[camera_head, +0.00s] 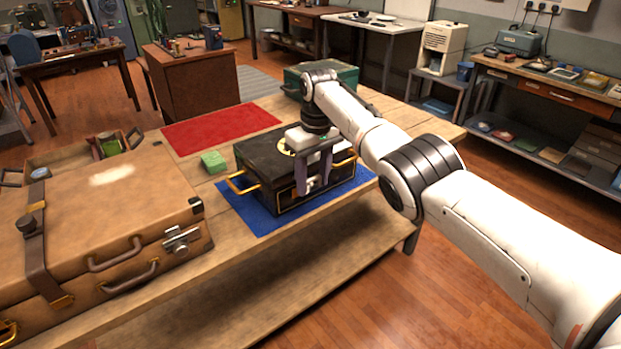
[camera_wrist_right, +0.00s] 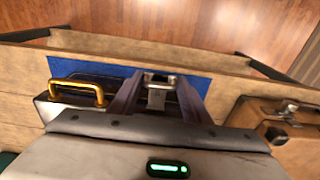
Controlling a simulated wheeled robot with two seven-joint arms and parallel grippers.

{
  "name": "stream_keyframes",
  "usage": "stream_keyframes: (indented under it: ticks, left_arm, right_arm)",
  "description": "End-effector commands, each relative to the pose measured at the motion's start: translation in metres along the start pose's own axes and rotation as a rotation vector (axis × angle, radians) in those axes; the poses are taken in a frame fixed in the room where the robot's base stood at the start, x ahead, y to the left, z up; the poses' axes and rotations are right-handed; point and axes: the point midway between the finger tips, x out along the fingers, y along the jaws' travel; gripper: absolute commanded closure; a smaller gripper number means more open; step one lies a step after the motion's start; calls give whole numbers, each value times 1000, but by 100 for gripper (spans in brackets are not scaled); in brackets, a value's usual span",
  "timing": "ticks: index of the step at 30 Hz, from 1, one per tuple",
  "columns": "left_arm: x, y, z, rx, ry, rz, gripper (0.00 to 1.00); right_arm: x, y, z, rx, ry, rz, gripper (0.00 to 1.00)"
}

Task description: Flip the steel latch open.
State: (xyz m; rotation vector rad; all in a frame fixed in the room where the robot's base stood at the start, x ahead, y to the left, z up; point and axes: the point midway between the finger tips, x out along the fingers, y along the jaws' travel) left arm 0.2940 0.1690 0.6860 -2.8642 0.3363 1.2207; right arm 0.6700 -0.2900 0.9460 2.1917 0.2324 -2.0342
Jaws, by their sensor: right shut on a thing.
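A black case (camera_head: 262,158) with brass side handles sits on a blue mat (camera_head: 245,214) on the wooden bench. My right gripper (camera_head: 311,188) reaches down from above at the front of the case, its fingers pointing down. In the right wrist view, the steel latch (camera_wrist_right: 157,97) shows between the fingers of this gripper (camera_wrist_right: 158,92), which is shut on it. The fingers and arm hide much of the latch in the head view, and I cannot tell how far it is flipped. My left gripper is not in view.
A large tan suitcase (camera_head: 95,220) with its own metal clasp lies at the left of the bench. A green block (camera_head: 213,161) lies beside the case, and a red mat (camera_head: 220,128) lies behind. A green box (camera_head: 335,75) stands at the far end.

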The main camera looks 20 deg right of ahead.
Motion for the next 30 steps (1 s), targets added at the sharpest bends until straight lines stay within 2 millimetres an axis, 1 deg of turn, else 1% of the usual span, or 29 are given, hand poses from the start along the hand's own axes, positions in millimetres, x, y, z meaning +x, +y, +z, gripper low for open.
stream_keyframes:
  ticks: [2, 3, 4, 12, 16, 20, 24, 27, 30]
  left_arm:
    - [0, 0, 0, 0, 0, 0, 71]
    - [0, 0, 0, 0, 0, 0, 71]
    - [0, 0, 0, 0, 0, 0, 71]
    - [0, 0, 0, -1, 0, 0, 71]
    - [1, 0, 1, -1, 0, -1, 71]
    - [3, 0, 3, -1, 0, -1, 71]
    - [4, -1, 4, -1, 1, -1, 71]
    - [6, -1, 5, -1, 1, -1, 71]
    - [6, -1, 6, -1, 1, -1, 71]
  right_arm:
    - [1, 3, 2, 5, -5, 6, 97]
    - [1, 3, 2, 5, -5, 6, 52]
    - [1, 3, 2, 5, -5, 6, 49]
    - [0, 1, 1, 3, -4, 3, 49]
    - [-9, 1, 0, 2, -1, 3, 49]
    - [-31, 2, 0, 3, 2, 4, 49]
    - [-60, 2, 0, 4, 1, 5, 49]
    - [-78, 2, 1, 5, -1, 5, 49]
    - [-91, 2, 1, 5, -3, 5, 49]
